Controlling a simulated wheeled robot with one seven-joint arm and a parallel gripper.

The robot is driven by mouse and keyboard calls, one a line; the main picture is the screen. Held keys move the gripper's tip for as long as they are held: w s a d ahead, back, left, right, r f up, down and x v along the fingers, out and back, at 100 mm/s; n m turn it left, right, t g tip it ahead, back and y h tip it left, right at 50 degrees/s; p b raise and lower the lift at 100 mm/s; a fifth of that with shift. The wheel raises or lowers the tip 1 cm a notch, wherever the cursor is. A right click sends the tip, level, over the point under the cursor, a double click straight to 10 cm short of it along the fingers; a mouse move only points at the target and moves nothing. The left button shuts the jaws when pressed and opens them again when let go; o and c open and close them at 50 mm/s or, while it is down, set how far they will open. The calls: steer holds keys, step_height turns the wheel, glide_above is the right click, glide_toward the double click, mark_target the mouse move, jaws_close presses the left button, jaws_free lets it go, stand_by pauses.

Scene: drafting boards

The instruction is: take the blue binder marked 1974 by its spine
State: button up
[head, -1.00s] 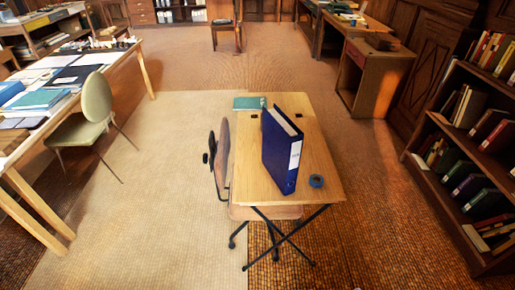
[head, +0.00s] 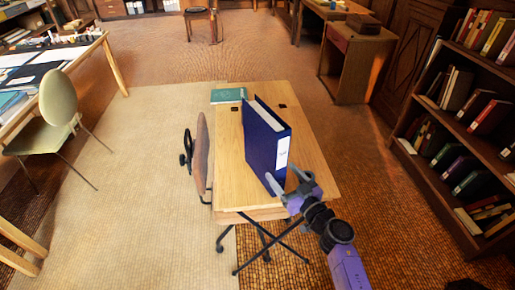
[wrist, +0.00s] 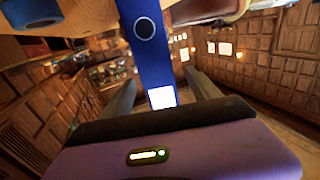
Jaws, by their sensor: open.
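The blue binder (head: 265,140) stands upright on the small wooden desk (head: 230,165), its spine with a white label facing me. The writing on the label is too small to read. In the wrist view its blue spine (wrist: 143,60) shows a round finger hole and the white label. My gripper (head: 283,179) is open at the lower part of the spine. In the wrist view the spine appears between the two fingers, with gaps on both sides. I cannot tell how far the fingertips reach past it.
A green book (head: 228,95) lies at the desk's far left corner. A chair (head: 202,155) stands at the desk's left, a bookcase (head: 425,118) on the right.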

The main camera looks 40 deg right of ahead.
mark_target(264, 147)
steer(key=w, duration=0.2)
steer(key=w+d+b, duration=0.1)
steer(key=w, duration=0.2)
steer(key=w+d+b, duration=0.1)
steer(key=w, duration=0.1)
steer(key=shift+w, duration=0.2)
steer(key=shift+a, duration=0.1)
jaws_close()
steer(key=shift+r, duration=0.1)
